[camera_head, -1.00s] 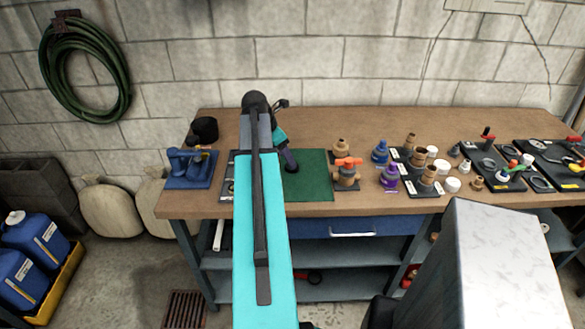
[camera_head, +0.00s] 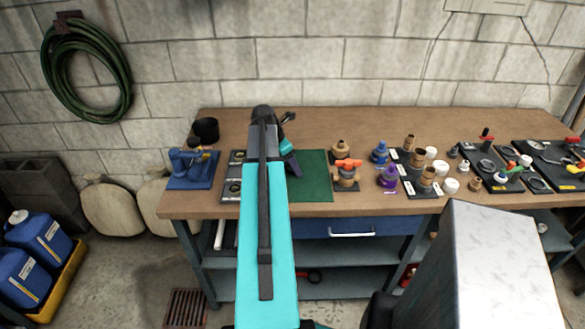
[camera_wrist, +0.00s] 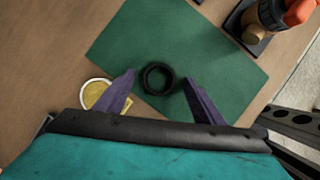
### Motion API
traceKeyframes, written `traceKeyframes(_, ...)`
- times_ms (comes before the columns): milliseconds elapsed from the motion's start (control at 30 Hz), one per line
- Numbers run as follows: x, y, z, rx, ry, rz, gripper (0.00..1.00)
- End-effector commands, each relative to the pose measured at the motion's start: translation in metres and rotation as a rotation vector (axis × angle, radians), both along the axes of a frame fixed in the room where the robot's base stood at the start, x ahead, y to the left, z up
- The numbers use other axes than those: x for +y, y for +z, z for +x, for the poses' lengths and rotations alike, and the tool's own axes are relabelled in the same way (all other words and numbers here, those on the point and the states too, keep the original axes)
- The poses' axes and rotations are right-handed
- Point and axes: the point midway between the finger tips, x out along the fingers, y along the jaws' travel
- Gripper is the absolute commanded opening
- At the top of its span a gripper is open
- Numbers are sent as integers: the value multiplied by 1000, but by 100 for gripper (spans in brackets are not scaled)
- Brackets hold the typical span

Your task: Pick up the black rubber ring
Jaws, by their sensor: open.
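The black rubber ring (camera_wrist: 158,78) lies flat on the green mat (camera_wrist: 222,72) in the wrist view. My gripper (camera_wrist: 158,88) is open, with its two purple fingers apart on either side of the ring in the picture. The ring appears just beyond the fingertips, and nothing is held. I cannot tell how high the fingers are above the mat. In the head view my arm hides the ring, and the green mat (camera_head: 316,180) shows to the right of the arm. My gripper (camera_head: 292,168) is partly hidden there.
An orange-handled valve (camera_head: 347,174) stands right of the mat; its base also shows in the wrist view (camera_wrist: 254,27). A round yellow item (camera_wrist: 96,92) lies by the left finger.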

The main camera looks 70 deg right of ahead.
Motion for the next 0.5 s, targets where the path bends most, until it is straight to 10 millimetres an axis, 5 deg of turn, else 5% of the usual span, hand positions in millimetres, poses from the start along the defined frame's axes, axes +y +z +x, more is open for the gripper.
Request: traceKeyframes(500, 0, 0, 0, 0, 0, 0, 63)
